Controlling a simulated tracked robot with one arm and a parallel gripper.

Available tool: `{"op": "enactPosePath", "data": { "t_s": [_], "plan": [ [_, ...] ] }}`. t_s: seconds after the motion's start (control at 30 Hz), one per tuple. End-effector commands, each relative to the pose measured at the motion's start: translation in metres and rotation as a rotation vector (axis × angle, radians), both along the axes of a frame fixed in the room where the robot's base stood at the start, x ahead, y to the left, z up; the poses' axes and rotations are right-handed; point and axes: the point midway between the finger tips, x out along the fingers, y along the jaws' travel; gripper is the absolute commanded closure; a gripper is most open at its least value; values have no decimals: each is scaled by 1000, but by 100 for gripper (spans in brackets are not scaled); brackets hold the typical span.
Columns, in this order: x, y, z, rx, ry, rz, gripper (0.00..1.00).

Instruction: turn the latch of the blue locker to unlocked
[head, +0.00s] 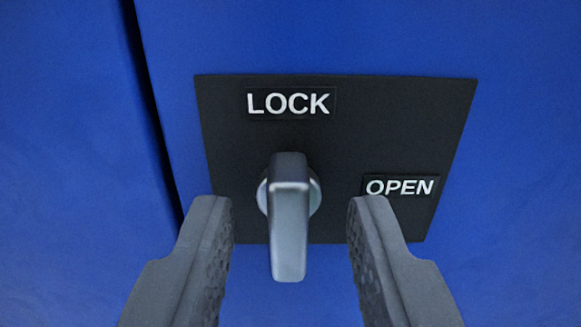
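The blue locker (400,40) fills the head view. A black plate (225,130) on its front carries a LOCK label (289,104) at the top and an OPEN label (400,187) at the right. The grey metal latch (289,215) sits in the middle of the plate, with its bar upright in the picture, in line below LOCK. My gripper (291,207) is open, with one dark finger on each side of the latch. Gaps show between both fingers and the latch. The right fingertip is just below the OPEN label.
A dark vertical seam (150,100) runs down the locker front to the left of the plate. The blue surface around the plate looks flat and clear.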

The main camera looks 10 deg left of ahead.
Motion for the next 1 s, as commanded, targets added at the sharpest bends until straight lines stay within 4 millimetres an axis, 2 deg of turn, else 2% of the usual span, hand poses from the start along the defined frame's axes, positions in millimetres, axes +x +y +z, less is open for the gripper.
{"op": "enactPosePath", "data": {
  "t_s": [0.2, 0.47, 0.5, 0.6, 0.63, 0.67, 0.7, 0.8, 1.0],
  "plan": [
    [10, 3, 0, 1, 0, 1, 67],
    [11, 3, 0, 0, 0, 0, 67],
    [11, 3, 0, 0, 0, 0, 70],
    [11, 3, 0, 1, 0, 0, 98],
    [11, 3, 0, 0, 0, 0, 100],
    [11, 2, 0, 1, 0, 0, 100],
    [11, -14, 2, -6, 0, -2, 100],
    [13, -5, 1, 4, 1, -5, 100],
    [14, -3, 1, 44, 10, -8, 100]
  ]
}}
